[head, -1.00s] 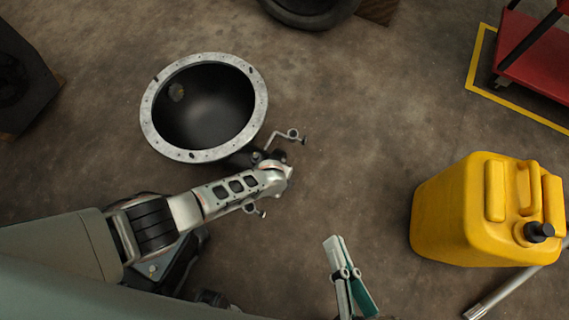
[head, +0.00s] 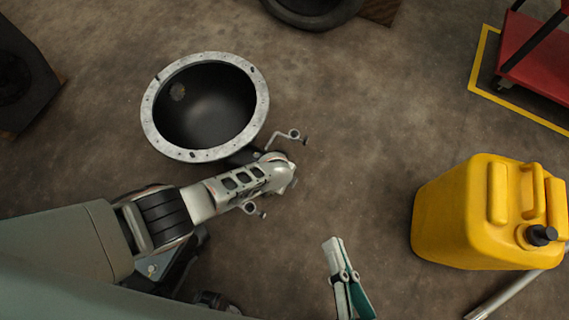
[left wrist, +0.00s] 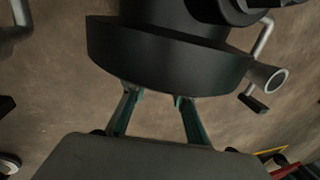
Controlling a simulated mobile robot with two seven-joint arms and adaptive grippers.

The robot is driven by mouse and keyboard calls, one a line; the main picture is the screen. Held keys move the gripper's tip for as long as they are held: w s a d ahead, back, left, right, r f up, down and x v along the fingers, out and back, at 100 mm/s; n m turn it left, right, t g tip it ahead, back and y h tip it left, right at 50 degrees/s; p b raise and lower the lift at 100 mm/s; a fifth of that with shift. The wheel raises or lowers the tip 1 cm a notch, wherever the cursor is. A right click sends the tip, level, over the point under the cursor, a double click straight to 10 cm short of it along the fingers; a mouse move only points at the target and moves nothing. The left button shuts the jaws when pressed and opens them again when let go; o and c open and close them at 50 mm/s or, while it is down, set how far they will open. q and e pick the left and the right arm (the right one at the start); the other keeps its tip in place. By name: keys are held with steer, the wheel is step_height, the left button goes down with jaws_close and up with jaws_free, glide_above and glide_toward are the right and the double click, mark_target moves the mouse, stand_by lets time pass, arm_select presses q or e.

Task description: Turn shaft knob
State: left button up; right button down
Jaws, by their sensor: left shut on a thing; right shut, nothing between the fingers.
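A dark bowl-shaped housing with a pale bolted flange (head: 150,122) lies on the floor in the head view. My left arm reaches to its lower right side and hides its own gripper there. In the left wrist view, my left gripper (left wrist: 157,98) has its teal fingers at the lower edge of a wide black round part (left wrist: 165,58), which I take to be the shaft knob. The fingers are shut on it, their tips partly hidden. My right gripper (head: 335,246) is shut and empty at the bottom of the head view, away from the housing.
A bent metal lever (head: 287,135) stands out beside my left wrist. A yellow jerrycan (head: 450,215) stands at the right, with a grey bar (head: 505,292) beside it. A red cart (head: 540,55) is at the upper right. The floor between housing and jerrycan is clear.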

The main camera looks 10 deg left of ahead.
arm_select(q)
steer(key=shift+w, duration=0.1)
stand_by(0.3)
steer(key=o, duration=1.1)
steer(key=shift+d+r, duration=0.1)
steer(key=shift+r, duration=0.05)
steer(key=shift+s+r, duration=0.2)
steer(key=shift+r, duration=0.2)
steer(key=shift+w+v, duration=0.1)
steer(key=shift+v, duration=2.65)
steer(key=shift+w+v, duration=0.15)
steer(key=shift+v, duration=2.6)
steer(key=shift+r, duration=0.1)
